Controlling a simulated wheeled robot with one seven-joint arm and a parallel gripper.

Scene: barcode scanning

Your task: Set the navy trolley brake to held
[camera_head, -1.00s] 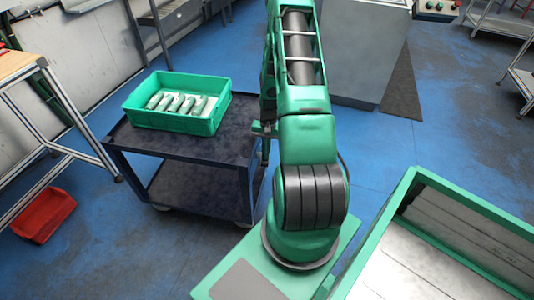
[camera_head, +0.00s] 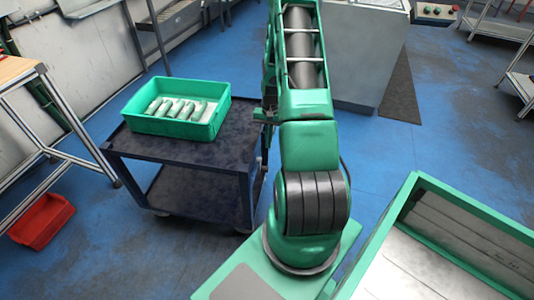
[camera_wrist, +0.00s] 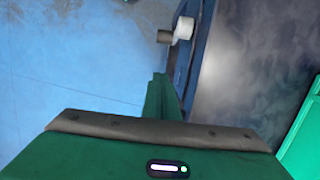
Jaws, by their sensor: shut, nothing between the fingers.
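The navy trolley (camera_head: 180,152) stands left of my arm, with a dark top and a lower shelf. In the wrist view, its navy side edge (camera_wrist: 205,45) runs up the picture beside the dark top. A small white part with a grey-brown end (camera_wrist: 181,31) sticks out from this edge; it looks like the brake handle, but its setting cannot be told. My gripper (camera_wrist: 160,82) is shut and empty, close beside the trolley's edge and short of the white part in the picture. Whether it touches the trolley is unclear. In the head view my arm largely hides the gripper.
A green crate (camera_head: 175,127) with several pale-and-green items sits on the trolley. A workbench (camera_head: 30,85) and a red bin (camera_head: 40,222) are at the left. A grey cabinet (camera_head: 365,55) stands behind my arm. Blue floor is open on the right.

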